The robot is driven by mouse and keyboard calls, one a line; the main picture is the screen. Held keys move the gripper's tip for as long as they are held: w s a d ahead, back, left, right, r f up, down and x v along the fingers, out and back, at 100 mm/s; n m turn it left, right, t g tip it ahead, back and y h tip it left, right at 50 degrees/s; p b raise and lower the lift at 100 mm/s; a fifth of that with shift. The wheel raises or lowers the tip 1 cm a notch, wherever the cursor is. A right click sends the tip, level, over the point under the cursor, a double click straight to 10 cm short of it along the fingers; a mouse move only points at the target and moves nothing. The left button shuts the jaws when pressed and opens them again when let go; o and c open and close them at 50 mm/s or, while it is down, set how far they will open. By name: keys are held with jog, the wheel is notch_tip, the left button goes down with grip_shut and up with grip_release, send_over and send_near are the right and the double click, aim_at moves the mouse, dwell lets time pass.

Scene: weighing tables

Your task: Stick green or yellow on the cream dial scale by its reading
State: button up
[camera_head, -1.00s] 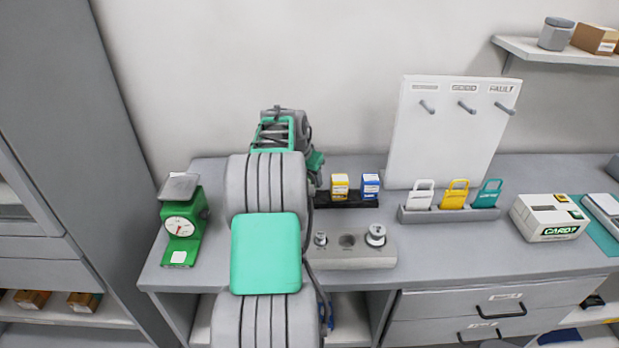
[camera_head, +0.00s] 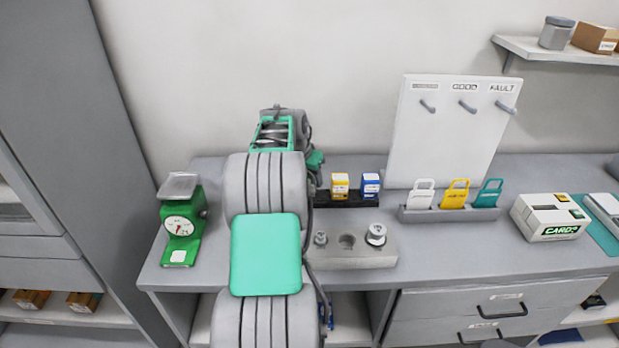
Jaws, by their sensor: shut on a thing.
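No cream dial scale shows; my arm (camera_head: 266,255) covers the middle-left of the table. A green dial scale (camera_head: 183,225) with a grey pan and a white round dial stands at the table's left end. Its red needle is seen, but the reading is too small to tell. No green or yellow stickers can be made out. My gripper is hidden behind my arm, so what it holds does not show.
A grey block (camera_head: 350,259) holds two metal weights, with an empty hole between them. Behind it stand a yellow box (camera_head: 340,186) and a blue box (camera_head: 370,186). A tag rack (camera_head: 449,215), a white pegboard (camera_head: 445,140) and a card box (camera_head: 546,218) stand to the right.

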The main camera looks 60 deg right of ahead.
jog(key=shift+f, duration=0.15)
jog(key=shift+f+b, duration=0.45)
jog(key=shift+f, duration=0.05)
jog(key=o, duration=1.4)
